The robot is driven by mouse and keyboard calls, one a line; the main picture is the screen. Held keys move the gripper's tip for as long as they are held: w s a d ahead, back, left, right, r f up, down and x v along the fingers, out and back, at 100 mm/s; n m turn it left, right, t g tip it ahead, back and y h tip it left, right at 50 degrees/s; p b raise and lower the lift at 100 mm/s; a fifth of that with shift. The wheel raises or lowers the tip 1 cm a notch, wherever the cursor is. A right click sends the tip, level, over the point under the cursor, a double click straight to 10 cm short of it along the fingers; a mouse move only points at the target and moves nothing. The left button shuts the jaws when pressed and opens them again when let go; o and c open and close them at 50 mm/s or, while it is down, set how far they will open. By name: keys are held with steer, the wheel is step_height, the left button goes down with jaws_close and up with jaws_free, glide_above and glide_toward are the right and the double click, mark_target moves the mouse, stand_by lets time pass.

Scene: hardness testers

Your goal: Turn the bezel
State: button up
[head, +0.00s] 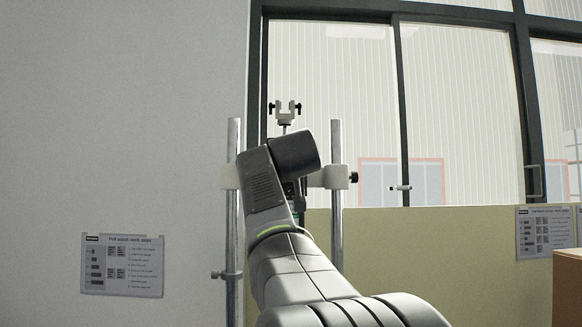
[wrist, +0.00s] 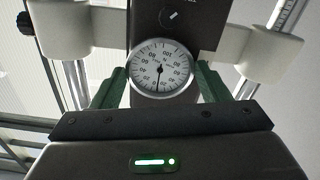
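The round dial gauge (wrist: 161,66) shows in the wrist view, with a white face, a dark needle pointing down in the picture and numbers that read upside down. Its bezel (wrist: 194,68) is the thin rim around the face. My gripper (wrist: 162,84) has its two green fingers apart, one at each side of the dial, with their tips close to the rim. I cannot tell whether they touch it. In the head view my own arm hides the dial and the gripper.
Two upright metal posts (head: 337,135) with white clamps (head: 331,177) flank the tester. A small dark knob (wrist: 171,17) sits beyond the dial in the wrist view. A printed sheet (head: 122,265) hangs on the left wall. A brown box edge (head: 567,288) is at far right.

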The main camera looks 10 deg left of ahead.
steer(key=shift+n+p, duration=0.6)
steer(key=shift+n, duration=0.7)
steer(key=o, duration=1)
steer(key=shift+s, duration=0.1)
steer(key=s+d+b, duration=0.1)
steer(key=s, duration=0.3)
steer(key=s+b, duration=0.2)
steer(key=s, duration=0.3)
steer(key=s+d+b, duration=0.1)
steer(key=s, duration=0.3)
steer(key=shift+s+d, duration=0.2)
steer(key=shift+d, duration=0.15)
steer(key=shift+w, duration=0.1)
